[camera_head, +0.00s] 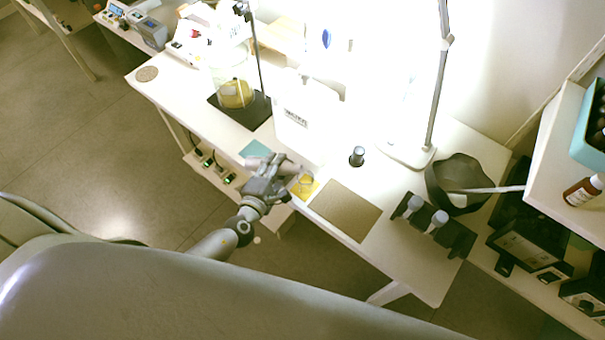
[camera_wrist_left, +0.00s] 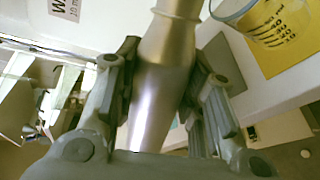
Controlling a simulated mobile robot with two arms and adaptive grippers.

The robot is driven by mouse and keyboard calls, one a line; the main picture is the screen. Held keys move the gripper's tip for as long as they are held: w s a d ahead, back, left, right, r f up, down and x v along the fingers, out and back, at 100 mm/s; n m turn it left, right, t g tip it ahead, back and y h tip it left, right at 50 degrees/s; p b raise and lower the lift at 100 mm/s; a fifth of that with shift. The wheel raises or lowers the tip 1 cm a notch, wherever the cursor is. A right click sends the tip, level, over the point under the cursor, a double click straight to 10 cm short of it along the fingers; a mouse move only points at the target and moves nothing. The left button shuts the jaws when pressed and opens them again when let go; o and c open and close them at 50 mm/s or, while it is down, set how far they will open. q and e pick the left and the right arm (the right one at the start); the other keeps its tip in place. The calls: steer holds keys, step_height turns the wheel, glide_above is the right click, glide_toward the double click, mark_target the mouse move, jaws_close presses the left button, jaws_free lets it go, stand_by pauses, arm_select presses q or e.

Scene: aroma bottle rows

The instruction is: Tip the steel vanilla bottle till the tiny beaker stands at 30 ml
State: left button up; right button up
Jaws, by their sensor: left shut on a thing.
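My left gripper (camera_head: 272,172) is shut on the steel bottle (camera_wrist_left: 160,85), low over the front edge of the white table. In the left wrist view the bottle lies between both fingers, its narrower neck toward the top of the picture. In the head view the bottle is tilted, mostly hidden by the gripper. The small clear beaker (camera_head: 306,183) stands on a yellow mat (camera_head: 300,193), just right of the gripper. Its printed marks show in the left wrist view (camera_wrist_left: 257,18). The liquid level cannot be read. My right gripper is not in view.
A white labelled box (camera_head: 305,125) stands behind the gripper. A teal mat (camera_head: 254,148) lies left and a brown mat (camera_head: 346,211) right. A dark bottle (camera_head: 357,157), black bowl (camera_head: 459,180) and black rack (camera_head: 455,236) stand farther right. A yellowish flask (camera_head: 235,94) stands back left.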

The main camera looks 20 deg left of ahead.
arm_select(q)
steer(key=shift+d+r+m+y+p, duration=0.1)
steer(key=shift+r+m+y+p, duration=0.25)
steer(key=shift+p, duration=1)
stand_by(3.3)
steer(key=shift+f+b, duration=0.35)
steer(key=shift+b, duration=0.4)
steer(key=shift+a+f+n+h+b, duration=0.2)
steer(key=shift+f+n+h+b, duration=0.25)
steer(key=shift+n+b, duration=0.6)
steer(key=shift+r, duration=0.2)
steer(key=n+b, duration=0.1)
steer(key=b, duration=0.1)
steer(key=r+n+h+b, duration=0.1)
steer(key=n+b, duration=0.1)
steer(key=shift+d+r+t, duration=0.1)
steer(key=shift+d+t, duration=0.2)
steer(key=shift+d, duration=0.05)
steer(key=shift+d+r+n+h+b, duration=0.15)
steer(key=shift+r+n+h+b, duration=0.3)
steer(key=shift+n, duration=0.25)
steer(key=shift+r, duration=0.1)
